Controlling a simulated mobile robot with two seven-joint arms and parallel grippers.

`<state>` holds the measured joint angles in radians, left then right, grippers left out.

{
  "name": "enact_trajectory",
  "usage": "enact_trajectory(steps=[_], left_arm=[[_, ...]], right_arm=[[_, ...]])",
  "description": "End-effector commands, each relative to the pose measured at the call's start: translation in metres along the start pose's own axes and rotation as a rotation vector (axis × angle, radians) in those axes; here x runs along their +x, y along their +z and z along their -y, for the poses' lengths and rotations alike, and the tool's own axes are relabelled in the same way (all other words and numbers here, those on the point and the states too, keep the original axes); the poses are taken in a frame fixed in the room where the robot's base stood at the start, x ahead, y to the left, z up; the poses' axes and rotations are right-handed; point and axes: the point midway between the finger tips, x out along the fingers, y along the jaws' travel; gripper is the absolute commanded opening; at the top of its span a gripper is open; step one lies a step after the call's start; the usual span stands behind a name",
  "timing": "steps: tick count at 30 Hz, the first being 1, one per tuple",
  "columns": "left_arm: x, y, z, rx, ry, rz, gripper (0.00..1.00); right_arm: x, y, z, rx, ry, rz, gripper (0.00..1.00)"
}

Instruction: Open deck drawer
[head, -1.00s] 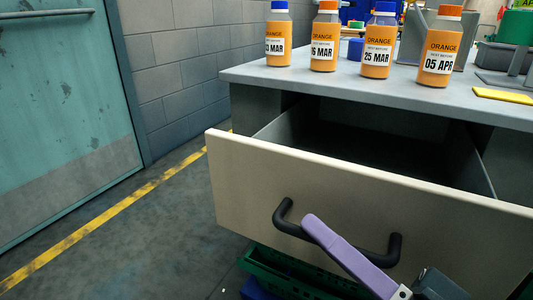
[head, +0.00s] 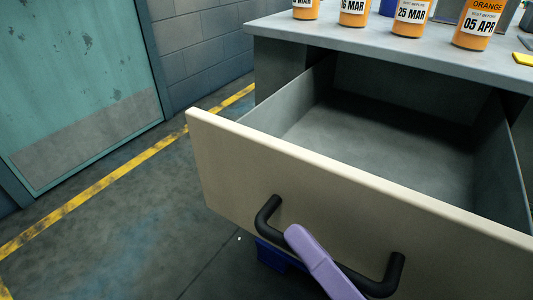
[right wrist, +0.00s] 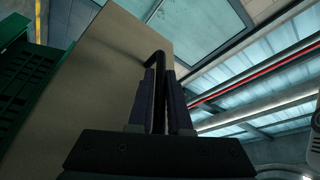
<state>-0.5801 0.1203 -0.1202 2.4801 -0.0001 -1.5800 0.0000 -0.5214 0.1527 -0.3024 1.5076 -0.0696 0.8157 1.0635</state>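The deck drawer (head: 300,178) has a beige front and grey inner walls. It stands pulled well out from under the grey deck top, and its visible interior is empty. Its black bar handle (head: 268,213) is on the front face and also shows in the right wrist view (right wrist: 158,56). My right gripper (head: 296,236) is at the middle of the handle, with one purple finger visible in the head view. In the right wrist view its two fingers (right wrist: 160,80) lie close on both sides of the bar, shut on it. My left gripper is not in view.
Several orange bottles (head: 411,17) with date labels stand on the deck top (head: 380,42). A green crate (right wrist: 25,85) is beside the drawer front in the wrist view. A blue object (head: 275,257) is below the drawer. The floor at left, with a yellow line (head: 110,185), is clear.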

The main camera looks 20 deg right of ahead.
Motion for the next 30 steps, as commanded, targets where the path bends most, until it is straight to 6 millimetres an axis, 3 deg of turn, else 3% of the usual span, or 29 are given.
enact_trajectory(steps=[7,16,30], left_arm=[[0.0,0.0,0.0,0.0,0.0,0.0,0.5],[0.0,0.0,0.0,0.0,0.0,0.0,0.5],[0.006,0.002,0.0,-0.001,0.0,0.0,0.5]], right_arm=[[0.0,0.0,0.0,0.0,0.0,0.0,0.45],[-0.004,0.0,-0.001,0.0,0.001,0.001,0.45],[-0.087,0.001,-0.002,0.001,0.004,0.004,0.45]])
